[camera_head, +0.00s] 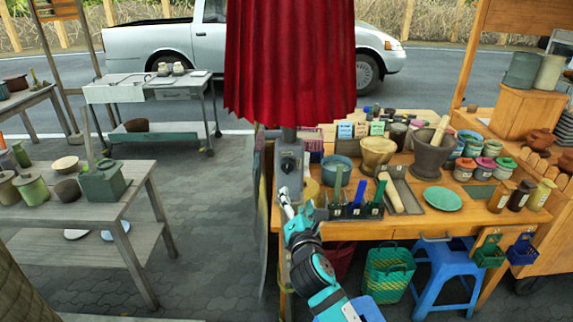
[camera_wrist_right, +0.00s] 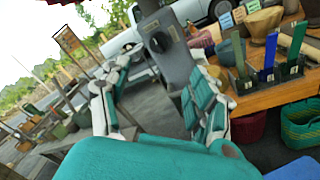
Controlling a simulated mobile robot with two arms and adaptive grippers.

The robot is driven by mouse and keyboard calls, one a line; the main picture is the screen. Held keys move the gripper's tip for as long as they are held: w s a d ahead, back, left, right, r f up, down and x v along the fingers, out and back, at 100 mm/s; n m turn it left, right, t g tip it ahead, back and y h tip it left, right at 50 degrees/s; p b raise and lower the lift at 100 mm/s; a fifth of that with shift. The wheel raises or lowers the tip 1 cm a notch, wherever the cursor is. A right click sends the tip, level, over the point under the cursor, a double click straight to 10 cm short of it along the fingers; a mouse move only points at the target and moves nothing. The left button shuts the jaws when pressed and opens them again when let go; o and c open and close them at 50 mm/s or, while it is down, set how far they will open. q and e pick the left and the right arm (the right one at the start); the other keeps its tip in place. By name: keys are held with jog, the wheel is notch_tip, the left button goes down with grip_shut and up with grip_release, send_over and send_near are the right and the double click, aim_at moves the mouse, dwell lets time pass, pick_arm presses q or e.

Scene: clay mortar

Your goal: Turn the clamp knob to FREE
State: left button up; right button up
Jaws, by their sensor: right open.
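The clamp knob (camera_head: 287,165) is a small dark round knob on a grey box (camera_head: 291,186) fixed to the umbrella pole. In the right wrist view the dark knob (camera_wrist_right: 159,42) sits on the upper part of the grey box (camera_wrist_right: 178,66), ahead of my fingers. My right gripper (camera_head: 293,209) is open and empty, just below the knob in the head view. In the right wrist view its two fingers (camera_wrist_right: 155,95) stand wide apart, with the knob beyond them and no visible contact. Any lettering by the knob is too small to read. My left gripper is not in view.
A red umbrella canopy (camera_head: 290,55) hangs above the knob. Right of the pole, a wooden table (camera_head: 470,217) holds bowls, a mortar (camera_head: 432,155), jars and a tool rack (camera_head: 350,210). A blue stool (camera_head: 445,270) stands below.

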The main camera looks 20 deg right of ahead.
aim_at(287, 169)
jog(key=w, duration=0.5)
jog(key=w+d, duration=0.1)
jog(key=w, duration=0.3)
jog(key=w+d, duration=0.1)
jog(key=w, duration=0.4)
jog(key=shift+w+d, duration=0.2)
jog(key=shift+w, duration=0.1)
jog(key=shift+c, duration=0.4)
jog(key=c, duration=1.1)
jog(key=shift+f+m+b, duration=0.2)
jog(key=shift+m+b, duration=1.05)
jog(key=shift+m, duration=0.05)
jog(key=m+b, duration=0.5)
jog(key=m, duration=0.1)
jog(key=m+h+b, duration=0.1)
jog(key=m+b, duration=0.5)
jog(key=shift+a+f+m+t+b, duration=0.15)
jog(key=shift+m+t+b, duration=0.15)
jog(key=shift+t, duration=0.1)
jog(key=shift+m+h+b, duration=0.5)
jog(key=shift+m+b, duration=0.9)
jog(key=shift+m, duration=0.5)
jog(key=shift+r, duration=0.2)
